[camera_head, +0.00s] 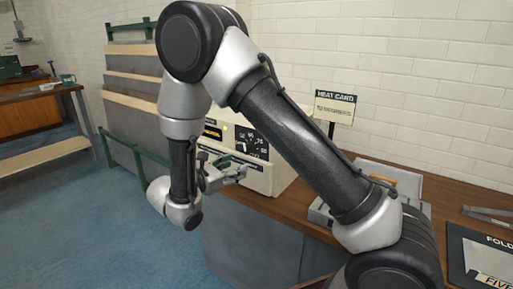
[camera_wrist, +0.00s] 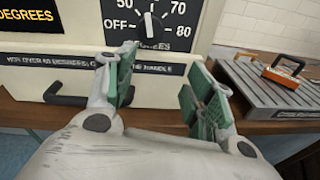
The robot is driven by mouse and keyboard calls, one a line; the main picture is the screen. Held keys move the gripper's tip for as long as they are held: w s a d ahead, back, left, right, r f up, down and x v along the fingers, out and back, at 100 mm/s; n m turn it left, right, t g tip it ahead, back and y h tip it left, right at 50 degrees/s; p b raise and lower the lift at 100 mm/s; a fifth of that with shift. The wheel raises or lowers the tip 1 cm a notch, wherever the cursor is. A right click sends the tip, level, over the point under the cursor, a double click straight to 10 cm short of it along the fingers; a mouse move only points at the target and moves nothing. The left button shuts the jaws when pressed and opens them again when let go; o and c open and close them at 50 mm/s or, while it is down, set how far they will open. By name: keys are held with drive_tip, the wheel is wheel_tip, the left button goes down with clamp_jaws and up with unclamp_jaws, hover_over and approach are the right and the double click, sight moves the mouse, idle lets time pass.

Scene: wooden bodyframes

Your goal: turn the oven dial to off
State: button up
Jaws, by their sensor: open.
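The cream oven (camera_head: 262,176) stands on the wooden bench, partly hidden behind my arm. In the wrist view its black dial plate carries a white dial (camera_wrist: 149,27) with OFF at its left and 50, 70 and 80 around it. The dial's pointer looks roughly upright, between 50 and 70, not at OFF. My gripper (camera_wrist: 163,78) is open and empty, its green-padded fingers spread below the dial and apart from it. In the head view my gripper (camera_head: 238,172) is in front of the oven's lower face.
A dark handle (camera_wrist: 75,94) juts from the oven front at lower left. A label strip (camera_wrist: 95,63) runs below the dial. A heat card sign (camera_head: 335,105) stands behind.

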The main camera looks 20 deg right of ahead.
sight(246, 149)
drive_tip(key=shift+n+t+h, duration=0.3)
drive_tip(key=shift+n+t, duration=0.3)
drive_tip(key=shift+t, duration=0.1)
drive_tip(key=w+d+r, duration=0.1)
drive_tip(key=w+d, duration=0.2)
drive_tip(key=w+d+r, duration=0.1)
drive_tip(key=w+d, duration=0.1)
drive_tip(key=shift+w+d+r, duration=0.25)
drive_tip(key=shift+r, duration=0.1)
drive_tip(key=c, duration=1)
